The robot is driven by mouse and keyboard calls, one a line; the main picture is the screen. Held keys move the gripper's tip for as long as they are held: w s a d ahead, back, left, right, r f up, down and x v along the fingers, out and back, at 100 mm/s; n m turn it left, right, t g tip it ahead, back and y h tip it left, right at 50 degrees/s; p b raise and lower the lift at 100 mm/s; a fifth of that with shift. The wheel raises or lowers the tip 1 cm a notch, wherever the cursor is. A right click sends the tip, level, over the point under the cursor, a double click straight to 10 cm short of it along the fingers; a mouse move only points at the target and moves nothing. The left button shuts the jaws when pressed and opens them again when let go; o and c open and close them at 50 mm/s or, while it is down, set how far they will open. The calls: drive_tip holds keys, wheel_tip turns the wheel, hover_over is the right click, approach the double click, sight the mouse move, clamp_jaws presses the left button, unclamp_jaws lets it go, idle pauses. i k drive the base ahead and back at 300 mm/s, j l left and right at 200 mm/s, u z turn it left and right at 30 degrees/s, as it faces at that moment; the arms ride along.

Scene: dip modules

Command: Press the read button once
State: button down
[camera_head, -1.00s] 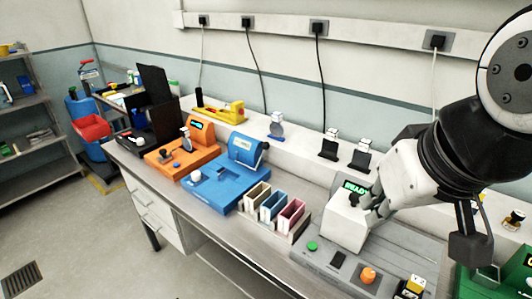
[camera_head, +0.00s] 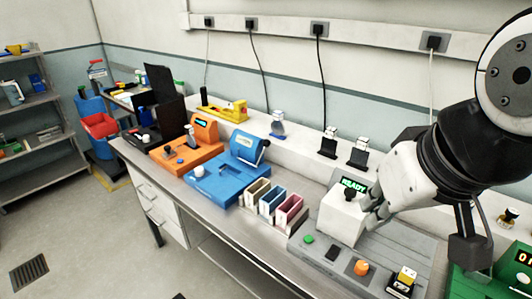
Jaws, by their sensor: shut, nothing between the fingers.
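The grey device (camera_head: 322,262) stands at the front right of the bench, with a lit green READY display (camera_head: 354,185) at its back. A green button (camera_head: 308,239) is at its front left, and a black switch or button (camera_head: 332,253) and an orange knob (camera_head: 361,267) are to the right of it. I cannot read any labels, so I cannot tell which one is the read button. A white block with a black knob (camera_head: 340,216) sits on the device. My gripper (camera_head: 372,209) is shut and empty, right beside the block's right side; I cannot tell whether they touch.
A rack with three coloured slots (camera_head: 290,205) stands left of the device. Blue (camera_head: 225,184) and orange (camera_head: 185,157) stations are farther left. A yellow-topped piece (camera_head: 405,276) is at the device's right front, and a green device (camera_head: 468,284) is at the right edge.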

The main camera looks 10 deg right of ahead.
sight(308, 238)
drive_tip(key=k+j+z, duration=0.15)
drive_tip(key=z, duration=0.3)
drive_tip(key=k+j+z, duration=0.2)
drive_tip(key=z, duration=0.3)
drive_tip(key=k+j+z, duration=0.15)
drive_tip(key=z, duration=0.3)
drive_tip(key=k, duration=0.05)
